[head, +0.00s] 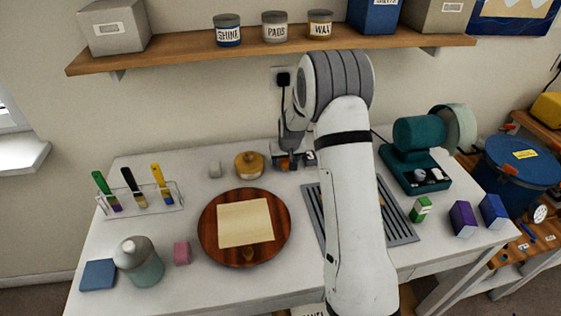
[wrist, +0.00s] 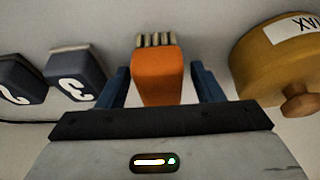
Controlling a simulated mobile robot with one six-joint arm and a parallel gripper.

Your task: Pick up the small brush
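The small brush shows in the wrist view as an orange block (wrist: 158,78) with a row of pale bristles at its far end. In the head view only a little orange (head: 284,166) shows under my gripper, at the back of the table. My gripper (wrist: 162,86) has its two blue fingers on either side of the orange block. A gap shows at the right finger and the left finger is very close to the block, so it looks open around it. The gripper also shows in the head view (head: 290,164), where my arm partly hides it.
An amber wax jar (wrist: 262,65) with a knob stands close beside the brush, also seen in the head view (head: 249,166). Dark numbered blocks (wrist: 75,75) are on the other side. A round wooden board (head: 210,230), a brush rack (head: 140,200) and a slotted grey mat (head: 398,228) lie nearer.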

